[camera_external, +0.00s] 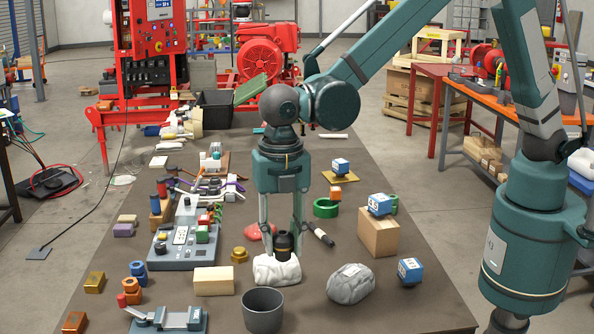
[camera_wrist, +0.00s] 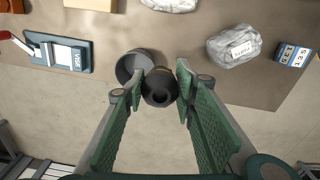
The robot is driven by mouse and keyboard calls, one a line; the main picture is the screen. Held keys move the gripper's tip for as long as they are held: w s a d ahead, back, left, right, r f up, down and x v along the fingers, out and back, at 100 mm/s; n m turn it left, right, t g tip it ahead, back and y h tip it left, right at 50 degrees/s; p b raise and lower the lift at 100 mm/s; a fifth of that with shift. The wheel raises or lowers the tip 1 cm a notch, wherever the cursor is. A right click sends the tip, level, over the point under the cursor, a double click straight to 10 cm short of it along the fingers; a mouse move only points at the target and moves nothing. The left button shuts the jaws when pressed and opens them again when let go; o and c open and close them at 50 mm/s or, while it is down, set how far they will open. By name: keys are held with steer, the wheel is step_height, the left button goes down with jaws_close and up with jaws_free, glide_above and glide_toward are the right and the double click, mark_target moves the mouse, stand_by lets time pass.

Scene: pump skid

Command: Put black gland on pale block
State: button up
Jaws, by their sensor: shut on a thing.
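My gripper (camera_external: 281,248) points down and is shut on the black gland (camera_external: 283,244), a dark round piece with a ringed body. In the wrist view the gland (camera_wrist: 159,88) sits between the two green fingertips (camera_wrist: 160,92), its round opening facing the camera. The pale block (camera_external: 213,281) is a cream, oblong block lying flat on the table, left of the gripper. Its near edge shows at the top of the wrist view (camera_wrist: 90,4). Its top is bare. The gland appears held above the table; its exact height is hard to tell.
A white wrapped lump (camera_external: 277,270) appears just below the gland. A dark grey cup (camera_external: 262,312) stands in front, and a grey wrapped lump (camera_external: 350,284) lies to the right. A brass fitting (camera_external: 239,254) is behind the pale block. A clamp (camera_external: 168,319) lies front left.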

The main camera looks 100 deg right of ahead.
steer(key=w+d+p, duration=0.1)
steer(key=w+d, duration=0.4)
steer(key=w, duration=0.3)
steer(key=w+d+p, duration=0.1)
steer(key=w+d, duration=0.4)
steer(key=w, duration=0.4)
steer(key=shift+d, duration=0.15)
steer(key=shift+f, duration=0.1)
glide_above(213, 273)
steer(key=shift+d+f, duration=0.1)
steer(key=shift+f, duration=2.9)
steer(key=shift+f, duration=1.85)
steer(key=shift+f+b, duration=0.2)
steer(key=shift+b, duration=0.1)
steer(key=o, duration=0.9)
steer(key=shift+r, duration=0.15)
